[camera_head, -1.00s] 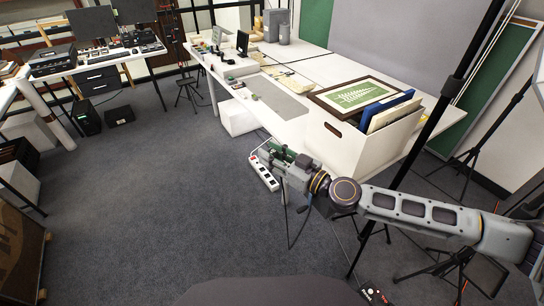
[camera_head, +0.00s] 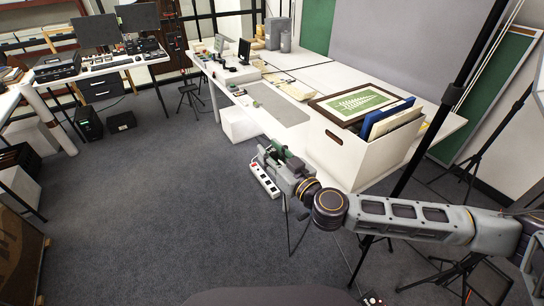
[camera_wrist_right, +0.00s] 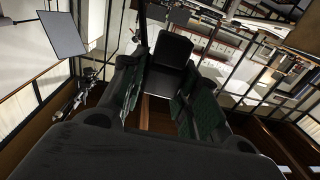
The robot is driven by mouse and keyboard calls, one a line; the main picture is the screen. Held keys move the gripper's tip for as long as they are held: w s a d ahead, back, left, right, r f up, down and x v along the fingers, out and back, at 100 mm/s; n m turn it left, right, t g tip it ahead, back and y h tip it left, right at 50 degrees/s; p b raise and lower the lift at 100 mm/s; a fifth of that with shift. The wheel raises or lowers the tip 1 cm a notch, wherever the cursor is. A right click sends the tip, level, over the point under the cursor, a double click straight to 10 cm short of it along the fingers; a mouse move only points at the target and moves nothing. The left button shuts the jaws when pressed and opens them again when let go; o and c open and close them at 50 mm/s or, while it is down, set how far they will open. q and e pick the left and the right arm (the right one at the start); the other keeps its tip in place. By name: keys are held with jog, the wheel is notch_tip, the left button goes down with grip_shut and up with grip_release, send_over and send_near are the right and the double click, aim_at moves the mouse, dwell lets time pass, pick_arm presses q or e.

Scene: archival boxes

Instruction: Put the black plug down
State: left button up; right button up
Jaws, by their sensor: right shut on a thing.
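My right gripper (camera_head: 275,153) is beside the white power strip (camera_head: 264,180) in the head view, close to the front of the white table. In the right wrist view its green-padded fingers (camera_wrist_right: 163,98) stand on both sides of a dark block, which looks like the black plug (camera_wrist_right: 168,62). The gripper is shut on it. In the head view the plug cannot be made out among the gripper parts. Whether the plug touches anything below is not clear. My left gripper is not in view.
A black pole (camera_head: 440,125) and tripod legs stand at the right. The grey carpet (camera_head: 150,210) is open at the left.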

aim_at(276, 159)
jog(key=shift+w+a+r+m+t+h, duration=0.2)
jog(key=shift+r+m+t+h, duration=0.3)
jog(key=shift+r+m+h, duration=0.85)
jog(key=shift+w+a+r+m+t+h, duration=0.2)
jog(key=shift+r+m+t+h, duration=0.55)
jog(key=shift+h, duration=1.15)
jog(key=shift+w+a+r+m+t+h, duration=0.15)
jog(key=shift+a+r+m+t+h, duration=0.1)
jog(key=shift+r+m+h, duration=1.1)
jog(key=shift+f+h, duration=0.3)
jog(key=shift+f, duration=0.1)
jog(key=shift+d+f+n+y, duration=0.2)
jog(key=shift+f+n+y, duration=0.05)
jog(key=shift+n+y, duration=0.25)
